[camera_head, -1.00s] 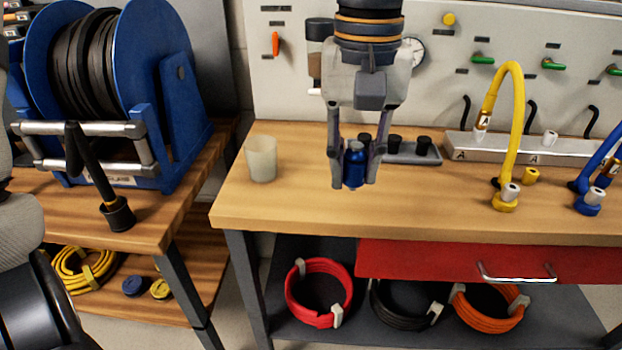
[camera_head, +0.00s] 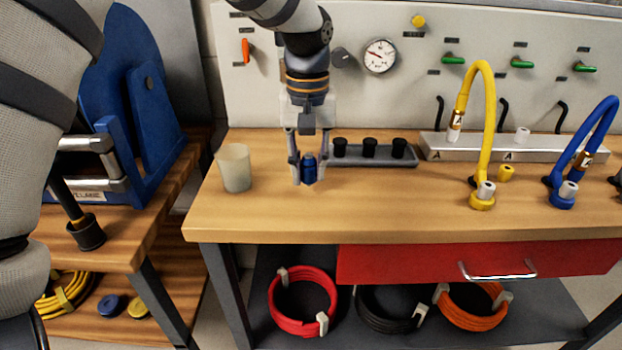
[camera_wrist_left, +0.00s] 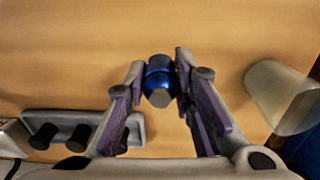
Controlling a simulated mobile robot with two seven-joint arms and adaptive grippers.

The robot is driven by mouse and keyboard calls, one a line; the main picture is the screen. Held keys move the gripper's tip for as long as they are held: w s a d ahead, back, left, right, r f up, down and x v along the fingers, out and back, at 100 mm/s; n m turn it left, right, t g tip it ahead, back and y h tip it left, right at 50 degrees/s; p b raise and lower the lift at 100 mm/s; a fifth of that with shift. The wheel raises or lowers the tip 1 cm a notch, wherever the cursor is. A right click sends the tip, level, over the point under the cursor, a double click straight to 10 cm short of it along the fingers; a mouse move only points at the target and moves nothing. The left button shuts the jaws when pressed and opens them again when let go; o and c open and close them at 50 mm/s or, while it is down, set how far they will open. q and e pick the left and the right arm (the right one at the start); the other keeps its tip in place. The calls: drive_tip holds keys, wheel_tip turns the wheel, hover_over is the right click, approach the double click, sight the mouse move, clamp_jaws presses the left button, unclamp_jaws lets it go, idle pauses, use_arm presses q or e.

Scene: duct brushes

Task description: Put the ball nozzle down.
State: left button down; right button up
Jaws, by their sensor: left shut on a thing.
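My left gripper (camera_head: 309,172) is shut on a small blue metallic piece, which I take to be the ball nozzle (camera_head: 309,168). It is held upright between the fingertips, low over the wooden workbench (camera_head: 400,210), just left of the grey tray. In the left wrist view the nozzle (camera_wrist_left: 159,82) sits between the two finger pads, with bare wood around it. I cannot tell whether its lower end touches the wood. My right gripper is not in view.
A grey tray (camera_head: 372,162) with black nozzles stands right of the gripper. A whitish cup (camera_head: 235,167) stands left. Yellow (camera_head: 489,130) and blue (camera_head: 585,150) hoses stand farther right. The bench front is clear.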

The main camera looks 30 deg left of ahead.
sight(309, 180)
use_arm(q)
wheel_tip(309, 180, down, 3)
drive_tip(key=shift+f, duration=0.1)
drive_tip(key=c, duration=1.4)
unclamp_jaws()
drive_tip(key=shift+o, duration=0.2)
wheel_tip(309, 180, up, 12)
drive_tip(key=shift+r, duration=0.15)
drive_tip(key=shift+s, duration=0.1)
drive_tip(key=shift+o, duration=0.6)
